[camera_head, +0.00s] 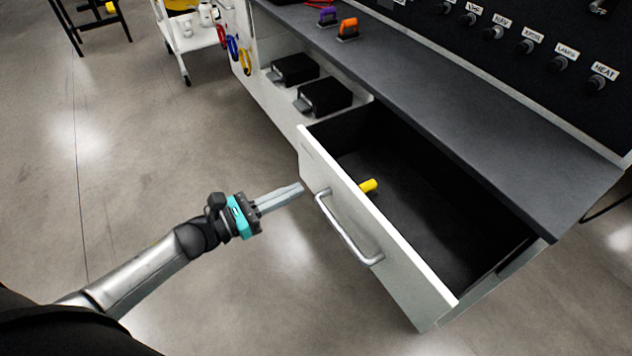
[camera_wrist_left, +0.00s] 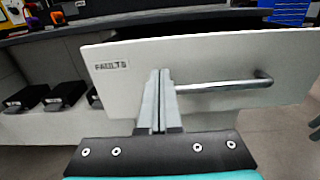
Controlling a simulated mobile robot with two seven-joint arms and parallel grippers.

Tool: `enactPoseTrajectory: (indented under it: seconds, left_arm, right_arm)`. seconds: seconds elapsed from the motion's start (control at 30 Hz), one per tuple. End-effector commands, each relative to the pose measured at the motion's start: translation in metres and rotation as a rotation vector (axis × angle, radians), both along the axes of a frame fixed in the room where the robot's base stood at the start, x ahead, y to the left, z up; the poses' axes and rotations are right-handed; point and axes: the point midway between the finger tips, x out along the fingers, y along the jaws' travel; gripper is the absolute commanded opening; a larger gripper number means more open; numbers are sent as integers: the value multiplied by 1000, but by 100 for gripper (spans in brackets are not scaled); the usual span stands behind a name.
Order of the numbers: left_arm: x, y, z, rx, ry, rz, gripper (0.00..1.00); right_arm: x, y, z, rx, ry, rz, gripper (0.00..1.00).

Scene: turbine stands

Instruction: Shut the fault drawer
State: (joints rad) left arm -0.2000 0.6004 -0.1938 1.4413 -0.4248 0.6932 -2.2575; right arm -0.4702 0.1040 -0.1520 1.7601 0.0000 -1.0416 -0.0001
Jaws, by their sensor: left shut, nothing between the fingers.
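The fault drawer (camera_head: 362,220) stands pulled out from the bench, with a white front, a dark inside and a metal bar handle (camera_head: 345,232). A yellow cylinder (camera_head: 368,186) lies in it near the front. In the left wrist view the drawer front (camera_wrist_left: 225,65) carries a "FAULTS" label (camera_wrist_left: 111,66) and fills the middle. My left gripper (camera_head: 300,189) is shut and empty, its fingertips just in front of the drawer front, beside the left end of the handle. I cannot tell whether they touch it. My right gripper is not in view.
The dark bench top (camera_head: 450,110) runs above the drawer, with orange (camera_head: 348,29) and purple (camera_head: 328,16) items on it. A white cart (camera_head: 190,40) stands behind. The floor in front is clear.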

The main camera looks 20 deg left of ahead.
Motion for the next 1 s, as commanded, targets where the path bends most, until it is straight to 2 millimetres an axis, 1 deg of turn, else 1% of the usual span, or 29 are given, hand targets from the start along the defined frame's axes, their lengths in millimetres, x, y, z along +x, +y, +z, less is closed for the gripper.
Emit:
enactPoseTrajectory:
  seconds: [0.03,0.1,0.23,0.37,0.6,0.87,1.0]
  left_arm:
    - [9,-7,0,-2,-4,-1,0]
    - [19,-14,0,-2,-3,-1,0]
    - [34,-26,-1,-1,-2,0,0]
    - [44,-34,-1,-1,0,1,0]
    - [49,-38,-1,-1,2,2,0]
    - [49,-38,-1,-1,2,2,0]
    - [52,-41,-1,-2,1,1,0]
  right_arm:
    - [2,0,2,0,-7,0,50]
    - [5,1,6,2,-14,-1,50]
    - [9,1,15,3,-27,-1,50]
    - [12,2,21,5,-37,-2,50]
    - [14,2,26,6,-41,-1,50]
    - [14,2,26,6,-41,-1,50]
    - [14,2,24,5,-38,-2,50]
